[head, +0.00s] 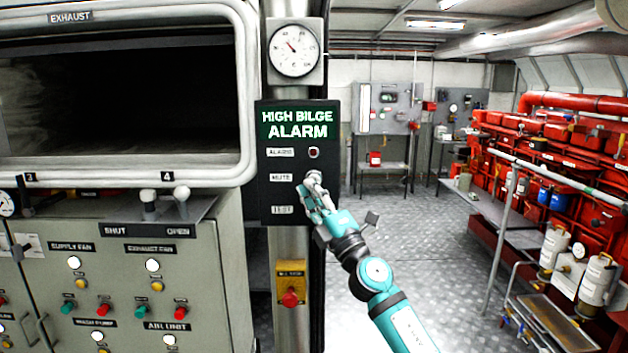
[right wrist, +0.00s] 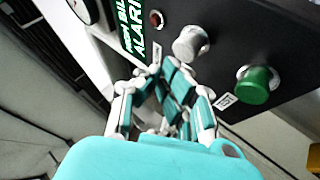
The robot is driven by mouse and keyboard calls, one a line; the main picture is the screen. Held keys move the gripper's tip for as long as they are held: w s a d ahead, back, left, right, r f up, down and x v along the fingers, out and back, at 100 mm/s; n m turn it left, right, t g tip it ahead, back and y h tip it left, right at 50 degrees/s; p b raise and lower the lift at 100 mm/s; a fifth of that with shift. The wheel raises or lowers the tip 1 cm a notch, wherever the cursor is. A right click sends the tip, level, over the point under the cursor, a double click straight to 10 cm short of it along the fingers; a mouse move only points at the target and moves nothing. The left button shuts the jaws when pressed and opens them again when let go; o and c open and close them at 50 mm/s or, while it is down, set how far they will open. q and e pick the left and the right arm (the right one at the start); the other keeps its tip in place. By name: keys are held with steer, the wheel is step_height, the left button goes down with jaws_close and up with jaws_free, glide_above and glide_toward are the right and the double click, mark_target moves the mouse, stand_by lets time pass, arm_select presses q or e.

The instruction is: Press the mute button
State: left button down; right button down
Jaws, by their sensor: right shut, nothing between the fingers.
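The black "HIGH BILGE ALARM" panel (head: 285,222) is on a post at the centre of the head view. Its grey mute button (head: 314,177) is level with the "MUTE" label, partly covered by my fingers. In the right wrist view the mute button (right wrist: 188,44) stands out from the panel just beyond my fingertips. My right gripper (head: 310,193) is shut and empty, close to the button. In the right wrist view the gripper (right wrist: 167,72) points toward the panel beside the button. I cannot tell whether they touch. My left gripper is not in view.
The green test button (right wrist: 258,84) is below the mute button. A small red alarm lamp (head: 314,153) is above it. A yellow box with a red button (head: 290,298) is lower on the post. A switch cabinet (head: 120,300) stands left. Open floor (head: 425,260) lies right.

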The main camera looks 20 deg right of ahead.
steer(key=s+p, duration=0.1)
steer(key=s, duration=0.1)
steer(key=s+a+p, duration=0.1)
steer(key=s+p, duration=0.1)
steer(key=shift+s+a, duration=0.2)
steer(key=shift+s, duration=0.15)
stand_by(0.6)
